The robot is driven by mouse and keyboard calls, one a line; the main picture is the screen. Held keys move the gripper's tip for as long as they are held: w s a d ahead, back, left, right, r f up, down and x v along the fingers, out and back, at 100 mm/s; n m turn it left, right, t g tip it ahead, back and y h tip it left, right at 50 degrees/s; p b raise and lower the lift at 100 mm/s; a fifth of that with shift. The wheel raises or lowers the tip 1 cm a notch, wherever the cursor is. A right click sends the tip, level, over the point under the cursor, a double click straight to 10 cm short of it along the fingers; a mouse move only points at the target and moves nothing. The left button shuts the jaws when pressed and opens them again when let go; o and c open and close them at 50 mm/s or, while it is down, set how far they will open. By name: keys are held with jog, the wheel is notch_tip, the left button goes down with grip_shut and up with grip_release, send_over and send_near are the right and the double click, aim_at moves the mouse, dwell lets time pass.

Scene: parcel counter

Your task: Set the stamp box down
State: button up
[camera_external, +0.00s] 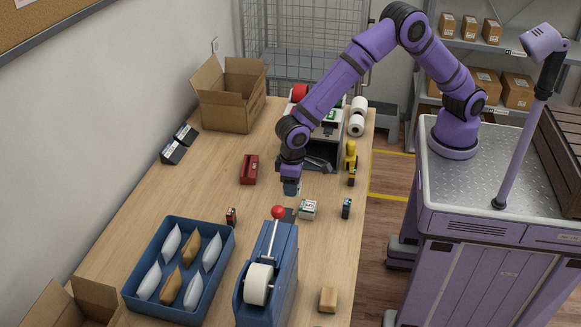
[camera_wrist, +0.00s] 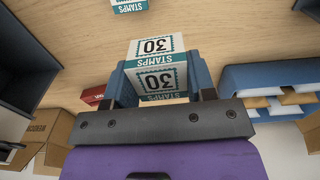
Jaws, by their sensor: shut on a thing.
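My gripper (camera_external: 291,190) hangs over the middle of the counter in the external view, left of the grey scanner-like item.
Around the gripper are a red box (camera_external: 249,169), a yellow-handled tool (camera_external: 351,160), a small dark box (camera_external: 346,208) and a blue tape dispenser (camera_external: 283,290) with a red-knobbed lever. A blue tray (camera_external: 133,294) holds several envelopes. Bare wood (camera_external: 205,190) lies left.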

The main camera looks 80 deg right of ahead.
jog(key=w+d+f, duration=0.1)
jog(key=d+f, duration=0.1)
jog(key=d, duration=0.1)
jog(key=w+d+f, duration=0.2)
jog(key=d, duration=0.2)
jog(key=w+d+f, duration=0.2)
jog(key=d, duration=0.1)
jog(key=shift+w+d+f, duration=0.1)
jog(key=shift+d+f, duration=0.1)
jog(key=shift+f, duration=0.1)
send_over(238, 199)
jog(key=shift+d+f, duration=0.1)
jog(key=shift+f, duration=2.35)
jog(key=shift+f, duration=0.2)
jog(key=o, duration=0.9)
jog(key=shift+r, duration=0.1)
notch_tip(238, 199, up, 12)
jog(key=shift+r, duration=0.1)
